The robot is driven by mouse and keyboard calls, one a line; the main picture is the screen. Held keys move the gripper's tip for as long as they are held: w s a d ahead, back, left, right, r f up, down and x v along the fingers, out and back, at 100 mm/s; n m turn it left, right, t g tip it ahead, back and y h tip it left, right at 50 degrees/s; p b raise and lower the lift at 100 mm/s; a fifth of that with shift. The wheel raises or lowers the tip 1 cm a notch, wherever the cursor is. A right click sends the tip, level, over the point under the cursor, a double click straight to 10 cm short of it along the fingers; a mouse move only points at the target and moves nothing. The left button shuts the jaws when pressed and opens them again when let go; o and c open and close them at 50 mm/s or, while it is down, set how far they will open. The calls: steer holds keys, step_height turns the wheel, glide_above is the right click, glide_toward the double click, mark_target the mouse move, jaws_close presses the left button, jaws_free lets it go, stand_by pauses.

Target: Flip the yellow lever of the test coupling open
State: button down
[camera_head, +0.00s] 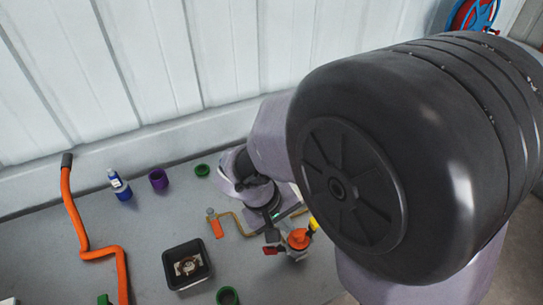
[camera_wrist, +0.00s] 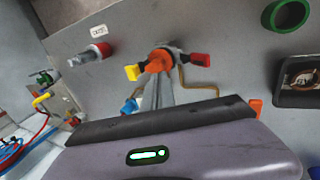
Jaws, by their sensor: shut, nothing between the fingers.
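The test coupling has an orange body (camera_wrist: 161,60) in the wrist view and stands on the grey worktop. Its yellow lever (camera_wrist: 132,72) sticks out to the left, and a red lever (camera_wrist: 200,59) sticks out to the right. In the head view the orange body (camera_head: 298,239) is partly behind my arm, with the yellow lever (camera_head: 313,224) at its upper right and the red lever (camera_head: 271,250) at its left. My gripper (camera_wrist: 159,78) is shut and empty, its fingertips at the near side of the orange body, right of the yellow lever. I cannot tell whether they touch.
A metal fitting with a red collar (camera_wrist: 100,50) lies left of the coupling. A black square tray (camera_head: 187,265), a green ring (camera_head: 228,296) and an orange hose (camera_head: 80,230) are on the worktop. A ribbed white wall (camera_head: 150,60) stands behind. My arm covers the head view's right side.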

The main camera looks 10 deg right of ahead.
mark_target(301, 232)
steer(key=b+x, duration=0.1)
steer(key=x, duration=0.3)
steer(key=shift+f, duration=0.2)
steer(key=d, duration=0.1)
steer(key=w+d, duration=0.1)
steer(key=d, duration=0.1)
steer(key=shift+d, duration=0.15)
steer(key=shift+w+d, duration=0.2)
steer(key=shift+d, duration=0.1)
steer(key=shift+r, duration=0.15)
